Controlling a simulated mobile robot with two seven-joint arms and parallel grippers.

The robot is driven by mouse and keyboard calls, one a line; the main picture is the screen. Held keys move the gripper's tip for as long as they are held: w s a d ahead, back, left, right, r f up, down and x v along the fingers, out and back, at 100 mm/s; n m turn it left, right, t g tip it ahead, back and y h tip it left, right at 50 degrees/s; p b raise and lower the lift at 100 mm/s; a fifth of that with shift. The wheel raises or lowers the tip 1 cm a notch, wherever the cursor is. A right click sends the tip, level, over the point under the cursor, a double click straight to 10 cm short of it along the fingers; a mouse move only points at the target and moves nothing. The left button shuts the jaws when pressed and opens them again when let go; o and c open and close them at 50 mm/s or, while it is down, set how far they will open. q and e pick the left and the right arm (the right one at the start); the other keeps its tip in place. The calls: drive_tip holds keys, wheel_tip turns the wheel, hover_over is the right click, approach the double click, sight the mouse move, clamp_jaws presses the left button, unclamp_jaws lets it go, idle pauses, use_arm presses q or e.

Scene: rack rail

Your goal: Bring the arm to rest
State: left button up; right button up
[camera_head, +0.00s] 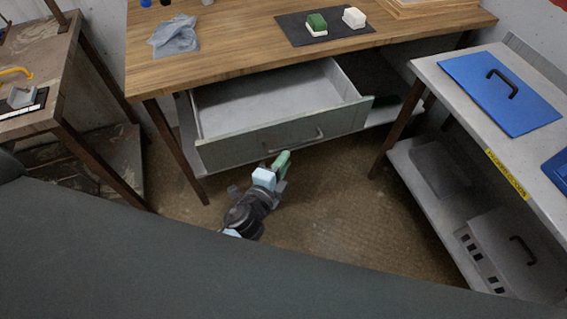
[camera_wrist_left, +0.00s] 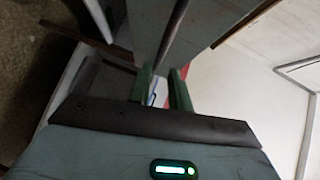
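My left gripper (camera_head: 274,164) is low in front of the open drawer (camera_head: 283,136) of the wooden workbench. A grey-green panel (camera_wrist_left: 205,30) with a dark bar (camera_wrist_left: 172,35) lies beyond the fingertips. My right gripper is not in view.
The workbench (camera_head: 230,45) holds a grey cloth (camera_head: 175,36) and a dark mat (camera_head: 293,34) with two small blocks. A grey table (camera_head: 450,75) with a blue panel (camera_head: 495,82) stands at right, a brown table (camera_head: 50,55) at left. The floor (camera_head: 340,220) between is clear.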

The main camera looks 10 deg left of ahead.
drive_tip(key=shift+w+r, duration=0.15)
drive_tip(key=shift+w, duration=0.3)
use_arm(q)
drive_tip(key=s+a+f+n+g+p, duration=0.1)
drive_tip(key=s+n, duration=0.4)
drive_tip(key=s, duration=0.5)
drive_tip(key=s+a+f+n+g+y+p, duration=0.1)
drive_tip(key=s+a+n, duration=0.4)
drive_tip(key=s, duration=0.6)
drive_tip(key=s+a+f+n+g+p, duration=0.2)
drive_tip(key=s+f+n+g, duration=0.3)
drive_tip(key=s, duration=0.6)
drive_tip(key=shift+a+n, duration=0.75)
drive_tip(key=shift+n, duration=0.15)
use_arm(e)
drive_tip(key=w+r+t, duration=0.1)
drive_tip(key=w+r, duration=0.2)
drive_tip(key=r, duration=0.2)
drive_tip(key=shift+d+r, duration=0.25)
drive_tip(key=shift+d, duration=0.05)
